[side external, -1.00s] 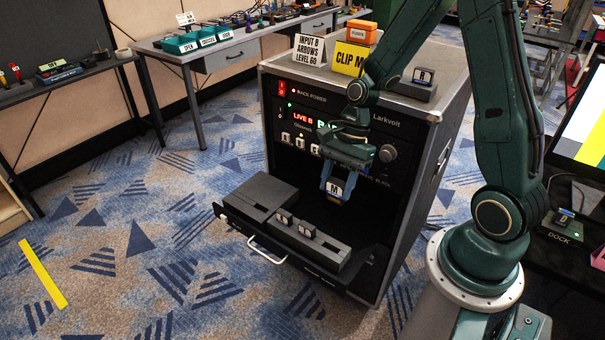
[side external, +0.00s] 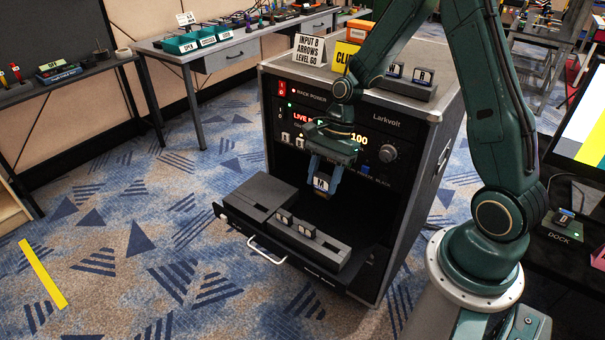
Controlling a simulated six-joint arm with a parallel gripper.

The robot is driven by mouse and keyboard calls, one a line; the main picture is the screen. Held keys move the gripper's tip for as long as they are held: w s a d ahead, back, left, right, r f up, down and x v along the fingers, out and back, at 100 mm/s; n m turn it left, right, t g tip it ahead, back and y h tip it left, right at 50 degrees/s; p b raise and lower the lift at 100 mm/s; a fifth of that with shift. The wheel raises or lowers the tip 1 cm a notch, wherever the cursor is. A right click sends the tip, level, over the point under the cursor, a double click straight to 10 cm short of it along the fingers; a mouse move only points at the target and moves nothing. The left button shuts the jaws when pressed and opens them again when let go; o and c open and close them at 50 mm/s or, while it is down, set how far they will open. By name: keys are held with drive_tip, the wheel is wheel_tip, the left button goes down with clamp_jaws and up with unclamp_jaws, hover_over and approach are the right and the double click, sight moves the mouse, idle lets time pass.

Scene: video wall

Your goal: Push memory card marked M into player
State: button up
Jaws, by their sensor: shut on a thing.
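The memory card marked M (side external: 321,184) is a small dark block with a white label, gripped between the blue fingers of my gripper (side external: 323,178). It hangs upright above the open drawer (side external: 297,265), in front of the black rack face. In the drawer sit a grey box (side external: 262,192) and a long grey block (side external: 325,246) with two small cards (side external: 285,216) standing in it. The player is not labelled, so I cannot tell which unit it is. The card is apart from everything below it. The drawer's inside right behind the block is dark.
The rack case (side external: 425,170) has lit displays and a knob (side external: 387,153). On top stand a white sign (side external: 309,48), a partly hidden yellow sign (side external: 344,57) and a dark holder (side external: 405,87) with two cards. A dock (side external: 563,228) is at right.

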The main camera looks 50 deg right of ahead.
drive_tip(key=w+f, duration=0.4)
drive_tip(key=w, duration=0.8)
hover_over(258, 211)
drive_tip(key=d, duration=0.1)
wheel_tip(258, 211, down, 6)
drive_tip(key=shift+d, duration=0.2)
drive_tip(key=shift+f, duration=0.3)
drive_tip(key=shift+f, duration=2.75)
drive_tip(key=shift+f, duration=1.45)
drive_tip(key=o, duration=1.7)
drive_tip(key=shift+c, duration=0.2)
drive_tip(key=shift+r, duration=0.1)
